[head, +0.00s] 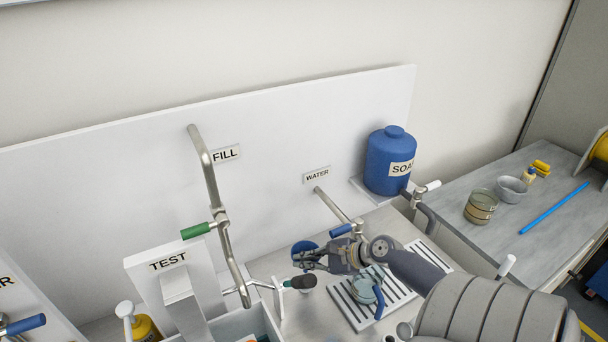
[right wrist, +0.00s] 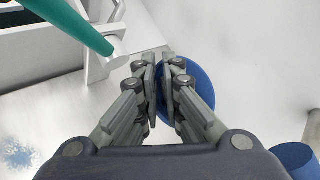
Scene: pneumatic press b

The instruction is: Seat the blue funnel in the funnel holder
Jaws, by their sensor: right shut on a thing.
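The blue funnel (head: 303,247) is held by my right gripper (head: 318,258) above the counter, in front of the WATER pipe. In the right wrist view its round blue rim (right wrist: 192,88) lies behind and to the right of the fingers (right wrist: 157,92), which are close together on it. Its spout is hidden. A thin metal stand (head: 278,298), seemingly the funnel holder, is just left of and below the gripper in the head view, apart from the funnel. A pale metal bracket (right wrist: 96,68) shows left of the fingers in the wrist view. My left gripper is not in view.
The FILL pipe (head: 207,165) with its green handle (head: 195,231) rises at left. The WATER handle (head: 341,230) is close behind my gripper. A slotted drain grate (head: 400,295), glass jar (head: 367,288) and blue SOAP tank (head: 390,165) are at right. The TEST box (head: 190,275) is left.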

